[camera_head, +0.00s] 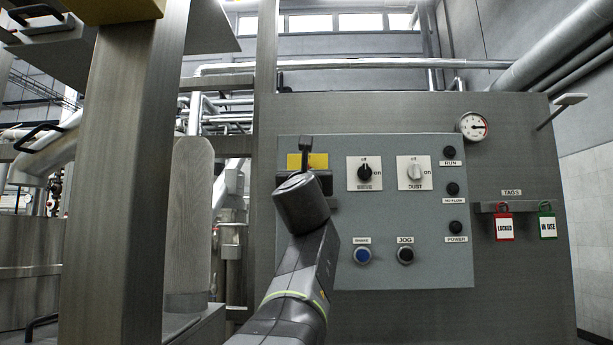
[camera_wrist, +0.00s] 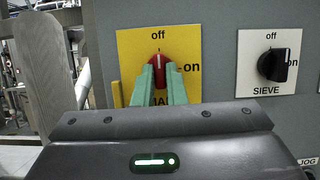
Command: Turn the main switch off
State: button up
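The main switch is a red knob (camera_wrist: 159,59) on a yellow plate (camera_wrist: 127,45), seen in the wrist view. Its white mark points up at "off"; "on" is to the right. The plate's lower label is partly hidden by the fingers. My gripper (camera_wrist: 160,72) has its two green fingers close on either side of the knob's grip, with a narrow red strip between them. In the head view only the top of the yellow plate (camera_head: 315,161) shows. My arm hides the knob and fingertips there.
Right of it on the grey panel (camera_head: 320,262) are the SIEVE switch (camera_head: 364,173) and DUST switch (camera_head: 415,172). A blue button (camera_head: 362,255) and the JOG button (camera_head: 405,254) sit below. A steel post (camera_head: 125,180) stands left of my arm.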

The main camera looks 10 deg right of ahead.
jog(key=o, duration=0.4)
jog(key=b+v, duration=0.3)
jog(key=v, duration=1.1)
jog(key=shift+b, duration=0.4)
jog(key=shift+w+d, duration=0.1)
jog(key=p+x, duration=0.4)
jog(key=x, duration=0.9)
jog(key=shift+w+r, duration=0.2)
jog(key=shift+w, duration=0.15)
jog(key=shift+s+f, duration=0.1)
